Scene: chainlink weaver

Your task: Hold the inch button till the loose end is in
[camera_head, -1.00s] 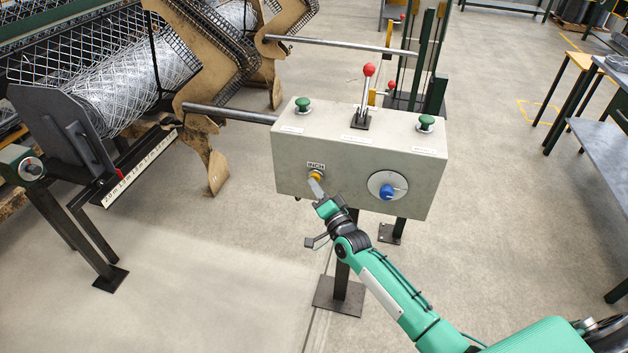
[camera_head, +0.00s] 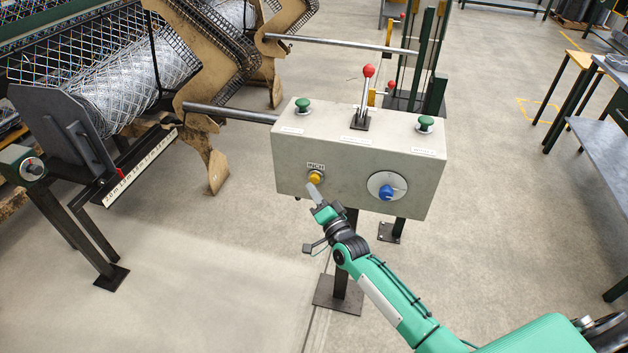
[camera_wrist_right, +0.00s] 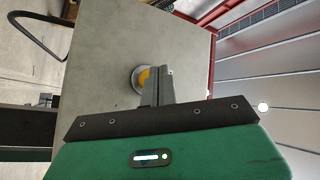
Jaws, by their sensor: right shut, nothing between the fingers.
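The yellow inch button (camera_head: 314,178) is on the front face of the grey control box (camera_head: 335,185), under a small INCH label. My right gripper (camera_head: 311,188) is shut and empty, its fingertips just below and in front of the button. The right wrist view shows the yellow button (camera_wrist_right: 143,77) partly behind the shut fingers (camera_wrist_right: 162,78); I cannot tell for certain whether they touch it. The silvery wire mesh roll (camera_head: 125,92) lies in the machine at left. I cannot make out its loose end. My left gripper is out of view.
The box also carries a blue knob (camera_head: 387,192), two green buttons (camera_head: 303,105) (camera_head: 425,123) and a red-topped lever (camera_head: 368,72). A white scale strip (camera_head: 143,172) with a red marker runs below the roll. Floor in front is clear; a bench (camera_head: 600,150) stands right.

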